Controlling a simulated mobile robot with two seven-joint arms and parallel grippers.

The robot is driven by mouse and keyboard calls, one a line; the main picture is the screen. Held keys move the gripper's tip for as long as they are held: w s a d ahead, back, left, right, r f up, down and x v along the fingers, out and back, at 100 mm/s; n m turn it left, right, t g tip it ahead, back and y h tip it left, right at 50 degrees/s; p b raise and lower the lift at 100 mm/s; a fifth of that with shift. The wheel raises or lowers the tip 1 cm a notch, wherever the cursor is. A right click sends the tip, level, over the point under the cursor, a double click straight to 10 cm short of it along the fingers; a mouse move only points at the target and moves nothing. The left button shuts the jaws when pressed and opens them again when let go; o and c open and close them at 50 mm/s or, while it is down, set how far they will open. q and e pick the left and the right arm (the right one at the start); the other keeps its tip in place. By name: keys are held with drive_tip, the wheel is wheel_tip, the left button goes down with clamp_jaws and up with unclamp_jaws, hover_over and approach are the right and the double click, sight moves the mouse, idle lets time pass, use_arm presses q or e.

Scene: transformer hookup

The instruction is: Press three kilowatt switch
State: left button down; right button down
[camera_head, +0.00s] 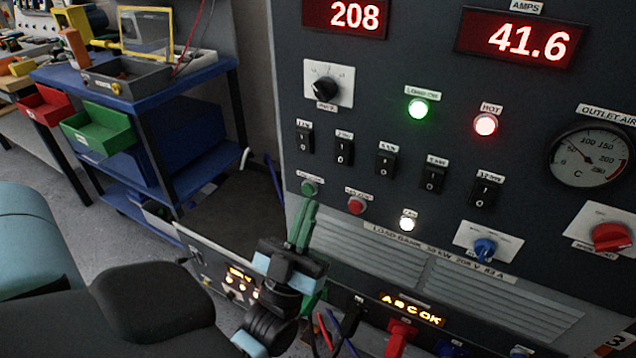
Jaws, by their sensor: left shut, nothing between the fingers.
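A row of several black rocker switches crosses the dark load bank panel (400,95). From left to right the row includes a first switch (304,139), a second (343,150), a third (385,164), a fourth (433,179) and a last one (484,193). Their small labels are too blurred for me to tell surely which is three kilowatt. My left gripper (307,207) has green fingers, shut and empty, pointing up in front of the panel's lower left, below the switch row. Its tips appear just under a green button (309,188); contact cannot be told. My right gripper is not in view.
A red button (356,206), a lit white lamp (407,224) and a blue knob (485,249) sit below the switches. Displays read 208 (345,17) and 41.6 (528,43). A blue cart (160,90) with a green bin (97,130) stands left. Cables hang near my wrist.

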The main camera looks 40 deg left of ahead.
use_arm(q)
drive_tip(key=shift+s+d+f, duration=0.15)
drive_tip(key=shift+s+f, duration=0.25)
drive_tip(key=shift+s, duration=0.2)
drive_tip(key=shift+s+d+f, duration=0.15)
drive_tip(key=shift+s+f, duration=0.25)
drive_tip(key=shift+s, duration=0.15)
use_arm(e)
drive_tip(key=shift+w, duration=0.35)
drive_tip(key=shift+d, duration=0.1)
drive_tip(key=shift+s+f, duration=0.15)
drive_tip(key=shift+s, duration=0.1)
